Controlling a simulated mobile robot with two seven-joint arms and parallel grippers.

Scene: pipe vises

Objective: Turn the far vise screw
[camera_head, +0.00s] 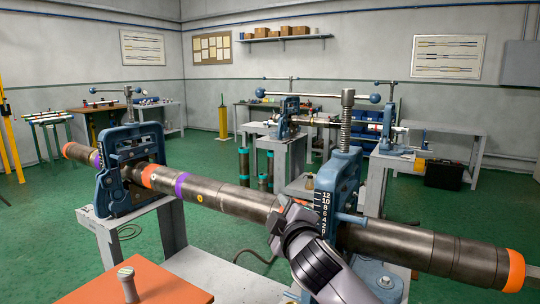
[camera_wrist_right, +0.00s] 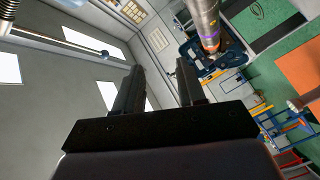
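The far vise (camera_head: 128,172) is a blue frame on a grey stand at the left, clamped around a long steel pipe (camera_head: 235,201). Its upright screw (camera_head: 128,103) has a crossbar with dark blue ball ends. The near vise (camera_head: 340,190) stands at the right, with a thick threaded screw (camera_head: 348,118) and a long crossbar (camera_head: 318,96). My right gripper (camera_head: 287,217) is in front of the pipe, left of the near vise, well apart from the far screw. In the wrist view its two dark fingers (camera_wrist_right: 158,74) are apart with nothing between them. My left gripper is not in view.
An orange-topped table (camera_head: 165,286) with a small metal peg (camera_head: 127,284) is at the lower left. The pipe crosses the workspace, its orange end (camera_head: 513,270) at the right. Workbenches (camera_head: 450,140) stand behind.

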